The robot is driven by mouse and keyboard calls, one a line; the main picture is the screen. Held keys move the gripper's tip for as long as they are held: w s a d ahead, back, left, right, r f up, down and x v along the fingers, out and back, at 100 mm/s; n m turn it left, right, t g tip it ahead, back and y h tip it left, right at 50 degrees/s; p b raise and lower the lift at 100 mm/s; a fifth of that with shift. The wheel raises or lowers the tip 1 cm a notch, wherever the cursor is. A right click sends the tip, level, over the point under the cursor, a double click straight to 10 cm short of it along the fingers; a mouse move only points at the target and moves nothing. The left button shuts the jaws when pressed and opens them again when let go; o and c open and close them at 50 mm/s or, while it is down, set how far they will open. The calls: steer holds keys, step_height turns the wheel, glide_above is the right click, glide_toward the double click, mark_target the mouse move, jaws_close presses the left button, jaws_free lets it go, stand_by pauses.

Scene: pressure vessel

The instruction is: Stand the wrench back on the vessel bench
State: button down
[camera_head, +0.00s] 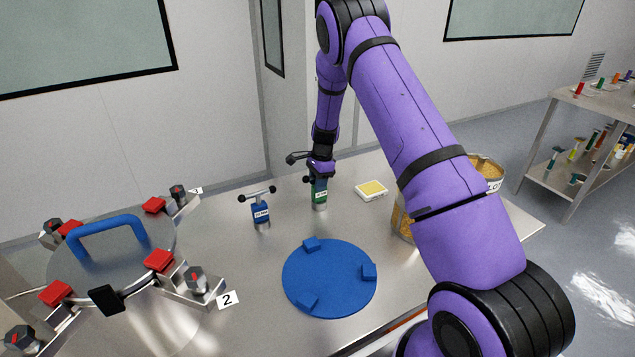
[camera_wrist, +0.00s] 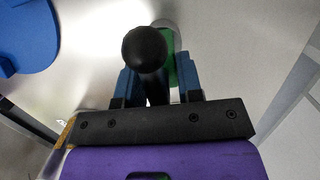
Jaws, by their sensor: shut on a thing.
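A T-handled wrench with a green body (camera_head: 319,194) is upright on or just above the vessel bench (camera_head: 240,275); I cannot tell if its foot touches. My gripper (camera_head: 320,172) points down from above and is shut on this wrench near its top. In the wrist view, the blue fingers (camera_wrist: 160,88) stand on both sides of the wrench, whose black ball end (camera_wrist: 145,48) hides most of the grip. A bit of green body shows behind the ball. A second T-handled wrench with a blue body (camera_head: 261,213) stands upright to the left, apart from my gripper.
A round blue plate with blocks (camera_head: 330,280) lies in front. The clamped vessel lid with a blue handle (camera_head: 112,240) is at left. A yellow-topped pad (camera_head: 371,190) lies to the right. A can (camera_head: 487,172) is partly behind my arm. A shelf cart (camera_head: 570,140) stands at far right.

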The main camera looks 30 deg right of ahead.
steer(key=c, duration=0.8)
jaws_free()
steer(key=r, duration=0.4)
steer(key=d+r, duration=0.1)
steer(key=r, duration=0.7)
steer(key=shift+d+r, duration=0.1)
steer(key=shift+d, duration=0.25)
steer(key=s+a+r+n+t, duration=0.1)
steer(key=s+a+r+n, duration=0.3)
steer(key=s+r, duration=0.65)
steer(key=s+a+r+n+t, duration=0.1)
steer(key=s+a+r+n, duration=0.45)
steer(key=r, duration=0.75)
steer(key=shift+s+a+r+n+t+h, duration=0.55)
steer(key=shift+s+n, duration=0.85)
steer(key=shift+s, duration=3.3)
steer(key=shift+s+a+r+n+t+h, duration=0.1)
steer(key=shift+s+a+r+n+t, duration=0.75)
steer(key=shift+s, duration=3.85)
steer(key=shift+s+d+r+n+t+h, duration=0.25)
steer(key=shift+s+r+n, duration=1.25)
steer(key=shift+s, duration=3.2)
